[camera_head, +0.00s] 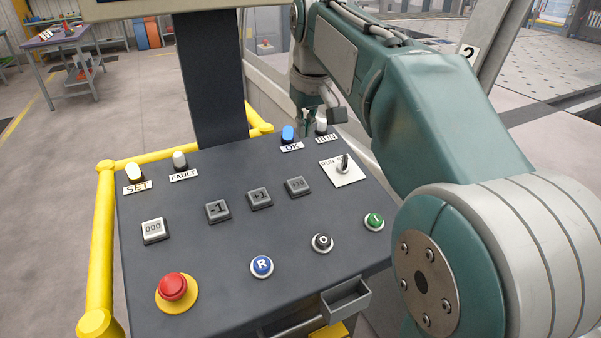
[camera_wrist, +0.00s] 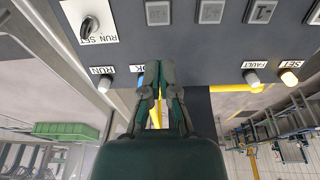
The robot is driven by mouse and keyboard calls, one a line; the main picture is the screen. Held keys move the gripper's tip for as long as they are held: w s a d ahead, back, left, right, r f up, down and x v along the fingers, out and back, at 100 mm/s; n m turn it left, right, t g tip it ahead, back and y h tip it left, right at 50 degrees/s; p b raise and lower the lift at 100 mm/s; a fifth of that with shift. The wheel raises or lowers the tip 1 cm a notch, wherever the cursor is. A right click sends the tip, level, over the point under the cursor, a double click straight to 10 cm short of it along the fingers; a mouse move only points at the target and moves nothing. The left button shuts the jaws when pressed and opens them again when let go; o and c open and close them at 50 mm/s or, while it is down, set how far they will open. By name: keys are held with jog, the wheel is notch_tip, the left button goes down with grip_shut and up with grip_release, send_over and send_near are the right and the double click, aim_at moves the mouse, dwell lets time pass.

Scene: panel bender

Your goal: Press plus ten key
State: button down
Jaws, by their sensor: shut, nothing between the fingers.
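The plus ten key (camera_head: 298,187) is a grey square button on the dark sloping panel, rightmost of a row with the plus one key (camera_head: 260,198) and minus one key (camera_head: 218,211). In the wrist view, the plus ten key (camera_wrist: 158,12) is at the top edge, partly cut off and upside down. My gripper (camera_head: 305,122) is shut and empty over the far edge of the panel, behind the key row and close to the blue OK lamp (camera_head: 288,134). In the wrist view, my gripper (camera_wrist: 160,66) points towards the panel, apart from the key, and partly covers the OK lamp.
A RUN/SET selector (camera_head: 343,166) sits right of the key. RUN (camera_head: 321,128), FAULT (camera_head: 180,160) and SET (camera_head: 134,173) lamps line the far edge. A red emergency stop (camera_head: 173,286) is near left. A dark post (camera_head: 210,80) rises behind; a yellow rail (camera_head: 100,240) borders the panel.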

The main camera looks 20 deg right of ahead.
send_near(299, 184)
jog(key=x, duration=0.7)
jog(key=shift+a+f, duration=0.1)
jog(key=shift+a, duration=0.2)
jog(key=shift+d+f, duration=0.35)
jog(key=shift+f, duration=0.05)
